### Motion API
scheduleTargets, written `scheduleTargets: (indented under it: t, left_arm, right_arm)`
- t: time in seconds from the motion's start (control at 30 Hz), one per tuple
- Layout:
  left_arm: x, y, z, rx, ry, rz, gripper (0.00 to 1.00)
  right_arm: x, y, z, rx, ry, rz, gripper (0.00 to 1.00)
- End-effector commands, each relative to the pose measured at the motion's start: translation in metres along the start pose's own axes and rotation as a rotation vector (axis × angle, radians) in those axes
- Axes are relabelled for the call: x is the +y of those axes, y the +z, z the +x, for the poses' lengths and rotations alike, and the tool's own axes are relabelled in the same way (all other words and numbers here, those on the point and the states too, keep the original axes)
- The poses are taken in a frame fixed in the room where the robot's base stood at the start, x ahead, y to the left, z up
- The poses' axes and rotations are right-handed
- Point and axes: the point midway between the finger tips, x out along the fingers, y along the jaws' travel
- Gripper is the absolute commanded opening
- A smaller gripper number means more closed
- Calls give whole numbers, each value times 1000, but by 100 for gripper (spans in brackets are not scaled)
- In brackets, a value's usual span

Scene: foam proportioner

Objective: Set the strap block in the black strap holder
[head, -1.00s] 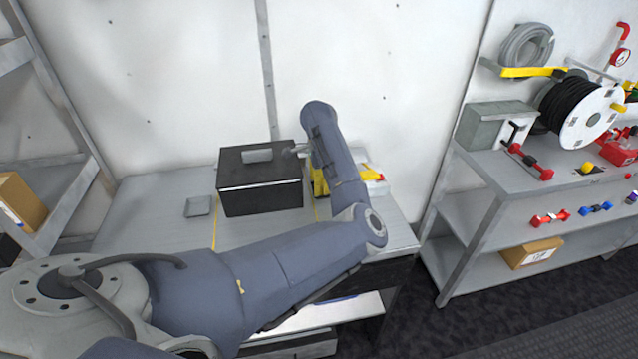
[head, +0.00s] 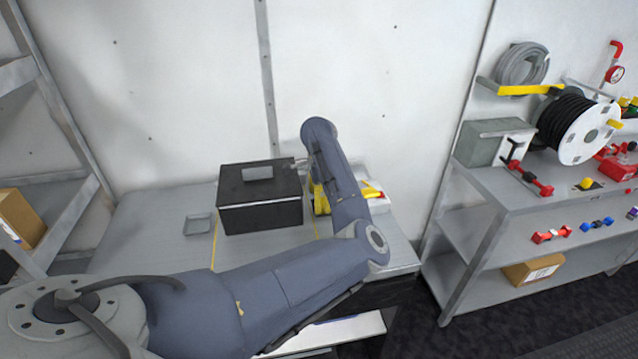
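A black box (head: 260,215) stands on the grey workbench (head: 150,230); I cannot tell whether it is the strap holder. A flat grey piece (head: 258,173) shows on its top. Yellow and black pieces (head: 321,201) show right of the box, partly hidden behind my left arm; I cannot tell whether the strap block is among them. My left arm reaches in from the left and bends back towards the box. A small part of my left gripper (head: 301,163) shows at the box's top right edge; its fingers are too small and hidden to read. My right gripper is out of view.
A small grey tray (head: 198,225) lies left of the box. A shelf unit (head: 500,200) at the right holds a hose reel (head: 573,125), a grey box (head: 487,145) and red fittings. Another rack stands at the left. The bench's left part is clear.

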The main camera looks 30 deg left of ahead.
Motion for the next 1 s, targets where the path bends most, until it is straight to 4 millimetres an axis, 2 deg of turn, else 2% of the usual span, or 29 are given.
scheduleTargets:
  t: [0.3,0.5,0.73,1.0]
  left_arm:
    - [0,-2,-57,5,-2,-1,70]
    - [0,0,-88,3,-2,-2,70]
    - [0,0,-108,2,-1,-1,70]
    - [0,0,-113,0,0,0,70]
  right_arm:
    - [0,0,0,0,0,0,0]
    - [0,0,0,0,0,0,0]
    - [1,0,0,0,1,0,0]
    - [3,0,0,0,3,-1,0]
